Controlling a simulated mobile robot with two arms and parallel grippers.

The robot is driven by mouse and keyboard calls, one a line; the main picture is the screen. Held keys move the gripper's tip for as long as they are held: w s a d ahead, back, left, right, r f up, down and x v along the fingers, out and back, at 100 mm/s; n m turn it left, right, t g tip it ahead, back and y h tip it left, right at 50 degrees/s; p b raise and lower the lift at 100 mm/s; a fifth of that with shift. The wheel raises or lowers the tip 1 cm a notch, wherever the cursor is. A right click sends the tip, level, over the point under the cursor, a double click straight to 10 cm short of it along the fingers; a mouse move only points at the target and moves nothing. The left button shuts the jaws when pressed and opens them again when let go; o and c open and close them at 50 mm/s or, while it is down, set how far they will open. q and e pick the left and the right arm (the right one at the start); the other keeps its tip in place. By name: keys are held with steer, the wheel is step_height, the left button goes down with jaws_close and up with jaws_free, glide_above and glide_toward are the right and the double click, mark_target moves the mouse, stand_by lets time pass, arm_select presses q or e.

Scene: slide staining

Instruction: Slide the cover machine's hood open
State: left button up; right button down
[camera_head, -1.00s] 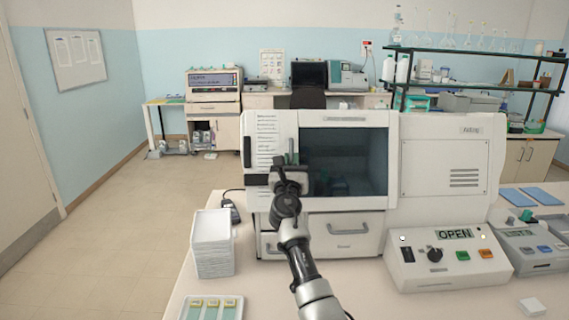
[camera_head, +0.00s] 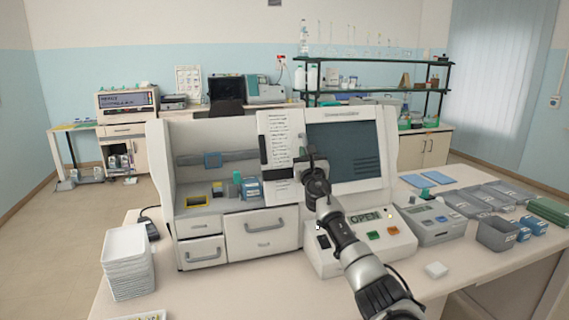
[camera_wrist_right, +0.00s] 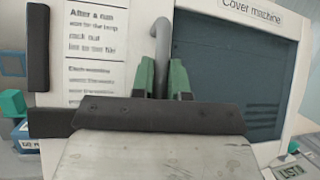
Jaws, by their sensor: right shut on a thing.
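The cover machine (camera_head: 163,165) stands on the bench. Its hood (camera_head: 342,150), a white panel with a dark window and a printed text strip, sits to the right, and the machine's left bay is uncovered. The hood also fills much of the right wrist view (camera_wrist_right: 240,60). My right gripper (camera_head: 304,156) is at the hood's left part, beside the text strip. In the right wrist view its green fingertips (camera_wrist_right: 163,78) are shut on the grey upright hood handle (camera_wrist_right: 162,40). My left gripper is not in view.
The bay holds a yellow-framed tray (camera_head: 196,201) and a blue-and-white box (camera_head: 250,188). A control box (camera_head: 372,240) reading OPEN stands in front of the hood. Stacked white trays (camera_head: 127,262) are at left. Grey bins (camera_head: 497,235) are at right.

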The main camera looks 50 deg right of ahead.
steer(key=shift+s+d+b, duration=0.2)
steer(key=shift+s+d, duration=0.2)
steer(key=shift+d, duration=0.25)
steer(key=shift+s+d+b, duration=0.15)
steer(key=shift+s+d, duration=0.2)
steer(key=shift+d, duration=0.25)
steer(key=c, duration=1.1)
jaws_free()
glide_toward(312, 141)
steer(key=v, duration=0.5)
steer(key=shift+v, duration=0.8)
